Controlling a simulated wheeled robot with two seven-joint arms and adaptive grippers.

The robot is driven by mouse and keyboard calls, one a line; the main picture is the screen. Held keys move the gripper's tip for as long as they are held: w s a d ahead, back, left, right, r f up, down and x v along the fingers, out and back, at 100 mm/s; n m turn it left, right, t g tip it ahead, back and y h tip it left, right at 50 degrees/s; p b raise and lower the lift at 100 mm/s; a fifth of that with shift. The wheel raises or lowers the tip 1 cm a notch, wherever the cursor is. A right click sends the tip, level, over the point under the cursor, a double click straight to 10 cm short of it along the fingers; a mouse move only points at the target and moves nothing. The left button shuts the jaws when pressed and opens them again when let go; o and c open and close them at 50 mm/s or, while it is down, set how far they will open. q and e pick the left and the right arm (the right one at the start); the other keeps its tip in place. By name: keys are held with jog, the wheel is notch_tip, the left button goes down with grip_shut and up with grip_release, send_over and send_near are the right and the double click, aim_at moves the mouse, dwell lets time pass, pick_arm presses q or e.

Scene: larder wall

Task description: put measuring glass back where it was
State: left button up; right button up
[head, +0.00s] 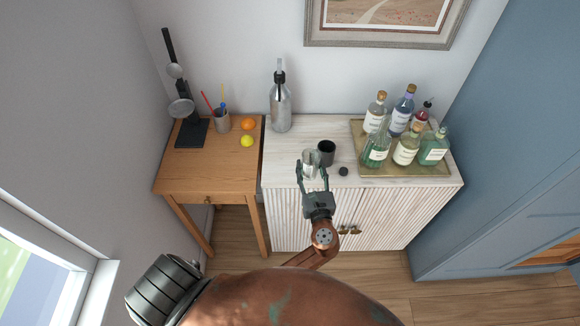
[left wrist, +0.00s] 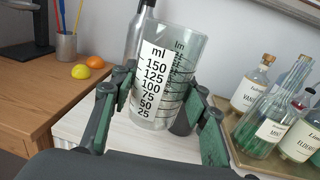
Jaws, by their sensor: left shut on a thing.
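The measuring glass (head: 309,162) is clear, with a white scale label marked in ml. It shows large and upright in the left wrist view (left wrist: 168,85). My left gripper (head: 312,175) is shut on it, with one finger on each side of the glass. The glass is over the front part of the white cabinet top (head: 285,155); I cannot tell whether its base touches the top. A dark cup (head: 326,152) stands just behind and right of it, partly hidden by the glass in the left wrist view. My right gripper is not in view.
A tray (head: 400,171) of several bottles fills the cabinet's right side. A silver siphon bottle (head: 281,108) stands at the back left. The wooden table (head: 182,177) holds an orange, a lemon, a pencil cup and a dark stand.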

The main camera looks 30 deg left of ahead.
pick_arm(q)
jog(key=w+a+f, duration=0.2)
jog(key=a, duration=0.1)
jog(key=w+a+f, duration=0.2)
jog(key=a+f, duration=0.1)
jog(key=a, duration=0.1)
jog(key=w+a+f+b, duration=0.1)
jog(key=w+a+f, duration=0.1)
jog(key=a+f, duration=0.1)
jog(key=shift+a+f, duration=0.1)
jog(key=shift+a, duration=0.25)
jog(key=shift+w+a+f, duration=0.3)
jog(key=shift+f, duration=0.15)
jog(key=f, duration=0.3)
jog(key=shift+w+a+f, duration=0.1)
jog(key=shift+w+a, duration=0.05)
jog(key=shift+a, duration=0.2)
jog(key=shift+f, duration=0.3)
jog(key=shift+f+b, duration=0.1)
jog(key=shift+b, duration=0.2)
jog(key=o, duration=1.3)
